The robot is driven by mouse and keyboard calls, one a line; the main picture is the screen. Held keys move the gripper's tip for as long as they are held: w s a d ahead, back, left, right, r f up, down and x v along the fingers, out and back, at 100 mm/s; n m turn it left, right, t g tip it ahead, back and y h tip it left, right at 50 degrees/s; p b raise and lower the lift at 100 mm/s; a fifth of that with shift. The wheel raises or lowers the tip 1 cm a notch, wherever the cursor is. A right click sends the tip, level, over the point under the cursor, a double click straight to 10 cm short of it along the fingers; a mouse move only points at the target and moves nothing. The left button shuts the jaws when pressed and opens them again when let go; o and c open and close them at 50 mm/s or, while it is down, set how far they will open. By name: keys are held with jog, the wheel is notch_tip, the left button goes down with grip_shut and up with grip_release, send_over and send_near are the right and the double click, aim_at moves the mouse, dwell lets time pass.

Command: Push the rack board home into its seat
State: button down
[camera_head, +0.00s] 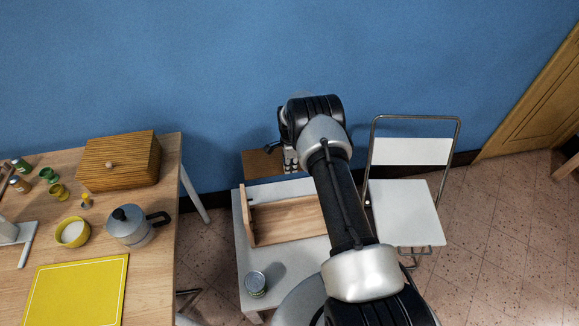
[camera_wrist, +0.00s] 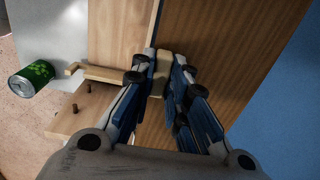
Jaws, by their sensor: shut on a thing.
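The wooden rack (camera_head: 285,221) lies on a low pale table, its upright end wall (camera_head: 247,217) at the left. A darker brown board (camera_head: 262,164) shows at the rack's far side, partly hidden by my gripper (camera_head: 290,163). In the wrist view, my gripper (camera_wrist: 163,68) is shut on a pale wooden strip (camera_wrist: 156,85) by the large darker board (camera_wrist: 215,60). The rack's lighter panel (camera_wrist: 117,30) is left of the fingers, with two brown pegs (camera_wrist: 75,108) beyond it. Whether the board is fully seated cannot be told.
A folding chair (camera_head: 403,205) is right of the table. At the left, a wooden table holds a box (camera_head: 120,162), moka pot (camera_head: 133,225) and yellow mat (camera_head: 75,290). A blue wall is behind.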

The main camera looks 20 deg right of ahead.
jog(key=s+a+r+p, duration=0.1)
jog(key=s+a, duration=0.1)
jog(key=s, duration=0.6)
jog(key=s+a+r+p, duration=0.1)
jog(key=s+r, duration=0.1)
jog(key=s, duration=0.6)
notch_tip(320, 180, down, 7)
jog(key=b, duration=0.4)
jog(key=shift+r, duration=0.15)
jog(key=shift+w+f+b, duration=0.1)
jog(key=shift+f+b, duration=1.65)
jog(key=shift+b, duration=0.05)
jog(key=c, duration=1.5)
grip_release()
jog(key=shift+r, duration=0.1)
notch_tip(320, 180, up, 12)
jog(key=shift+f, duration=0.1)
